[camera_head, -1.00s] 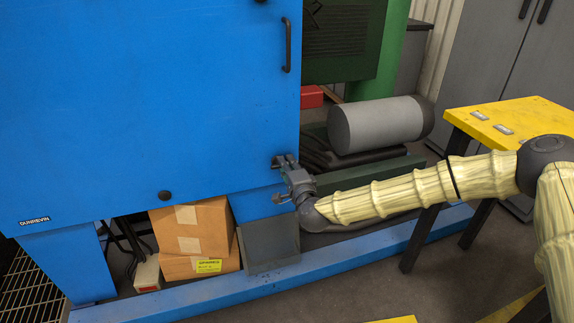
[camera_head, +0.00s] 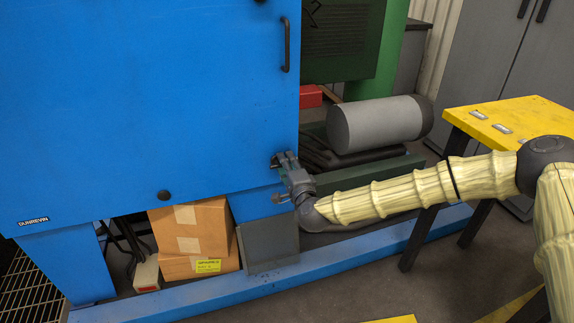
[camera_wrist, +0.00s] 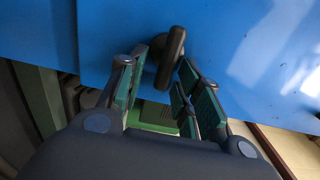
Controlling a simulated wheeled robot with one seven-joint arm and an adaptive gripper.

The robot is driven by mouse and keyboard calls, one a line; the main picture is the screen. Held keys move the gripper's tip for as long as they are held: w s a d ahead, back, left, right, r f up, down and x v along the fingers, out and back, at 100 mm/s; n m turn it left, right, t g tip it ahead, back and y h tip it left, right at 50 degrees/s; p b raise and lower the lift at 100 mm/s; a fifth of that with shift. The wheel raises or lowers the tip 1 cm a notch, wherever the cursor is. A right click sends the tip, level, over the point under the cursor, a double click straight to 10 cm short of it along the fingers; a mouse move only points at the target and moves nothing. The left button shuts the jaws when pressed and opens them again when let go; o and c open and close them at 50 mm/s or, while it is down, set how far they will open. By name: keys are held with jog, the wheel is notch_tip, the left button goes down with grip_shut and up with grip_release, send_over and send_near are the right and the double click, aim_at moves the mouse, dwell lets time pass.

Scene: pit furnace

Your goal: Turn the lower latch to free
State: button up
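The lower latch (camera_wrist: 171,58) is a small dark handle on the lower right edge of the blue door (camera_head: 150,90). In the wrist view it stands tilted between my gripper's two green-padded fingers (camera_wrist: 164,65). The fingers are apart, with a gap on the left of the latch; the right fingertip is very close to it, and I cannot tell whether it touches. In the head view my gripper (camera_head: 284,161) is at the door's edge and mostly hides the latch.
A vertical door handle (camera_head: 287,45) is above. Cardboard boxes (camera_head: 190,228) sit under the blue cabinet. A grey cylinder (camera_head: 375,124) lies behind my arm, and a yellow-topped table (camera_head: 520,117) stands at the right. A blue base rail (camera_head: 215,292) runs along the floor.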

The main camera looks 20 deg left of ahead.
jog(key=v, duration=1.2)
jog(key=s+d+f+n+g+h, duration=0.1)
jog(key=s+d+f+n+g, duration=0.25)
jog(key=s+f, duration=0.65)
jog(key=s+d+f+n+g+h, duration=0.25)
jog(key=s+d+f+g, duration=0.35)
jog(key=f, duration=0.8)
jog(key=s+d+f+n+g+h, duration=0.2)
jog(key=s+d+f, duration=0.3)
jog(key=s+d, duration=0.4)
jog(key=s+d+f+n+g+h, duration=0.2)
jog(key=s+d+f, duration=0.4)
jog(key=s+d, duration=0.3)
jog(key=s+d+n+g+h, duration=0.1)
jog(key=s+d+g+h, duration=0.15)
jog(key=s+d, duration=0.6)
notch_tip(320, 180, up, 28)
jog(key=w+d+t+p, duration=0.1)
jog(key=w+p, duration=0.1)
jog(key=p, duration=2.5)
jog(key=shift+p, duration=0.3)
